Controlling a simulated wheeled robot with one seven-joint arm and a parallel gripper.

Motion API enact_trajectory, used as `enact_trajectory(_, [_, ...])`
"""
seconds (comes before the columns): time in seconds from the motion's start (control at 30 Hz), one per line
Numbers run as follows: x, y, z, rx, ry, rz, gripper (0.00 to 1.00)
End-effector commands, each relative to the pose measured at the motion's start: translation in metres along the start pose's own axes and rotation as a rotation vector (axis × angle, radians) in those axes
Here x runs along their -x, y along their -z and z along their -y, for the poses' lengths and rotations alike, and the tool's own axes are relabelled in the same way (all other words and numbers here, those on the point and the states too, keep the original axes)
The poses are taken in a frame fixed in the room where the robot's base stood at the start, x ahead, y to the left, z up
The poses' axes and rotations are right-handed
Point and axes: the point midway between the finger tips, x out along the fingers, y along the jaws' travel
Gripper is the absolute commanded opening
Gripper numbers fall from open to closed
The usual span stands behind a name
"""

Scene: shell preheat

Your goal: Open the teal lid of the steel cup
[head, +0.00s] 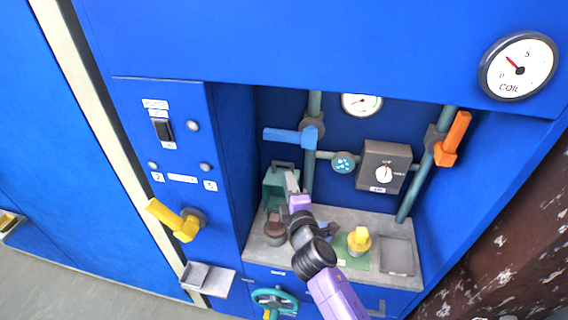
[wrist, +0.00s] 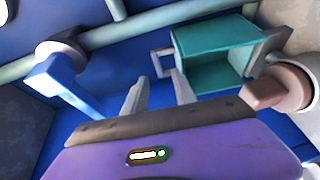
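The teal lid (head: 271,187) is a hollow box-shaped piece standing raised behind the cup, with a grey handle at its top. In the wrist view, the lid (wrist: 212,38) shows its hollow inside, with the handle on its left and a grey bracket on its right. The steel cup (head: 274,238) stands on the grey shelf; in the wrist view, the cup (wrist: 300,80) is at the right edge, with a brown piece at its mouth. My gripper (head: 291,183) is beside the lid. In the wrist view, my gripper (wrist: 160,90) has its fingers apart with nothing between them.
A blue lever (head: 284,135) on a pipe is above the lid. An orange lever (head: 457,134), a grey dial box (head: 383,165) and a yellow-topped piece (head: 358,239) are to the right. A yellow handle (head: 172,219) sticks out at left. The recess's walls limit room.

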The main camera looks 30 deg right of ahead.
Motion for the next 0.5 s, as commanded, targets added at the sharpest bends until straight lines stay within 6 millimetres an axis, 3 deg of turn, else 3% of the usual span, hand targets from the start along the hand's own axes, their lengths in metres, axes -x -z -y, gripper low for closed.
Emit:
enact_trajectory(0.27, [-0.011,0.000,-0.005,0.014,-0.005,0.008,0.33])
enact_trajectory(0.5, [-0.044,0.000,-0.005,0.012,-0.005,0.008,0.33])
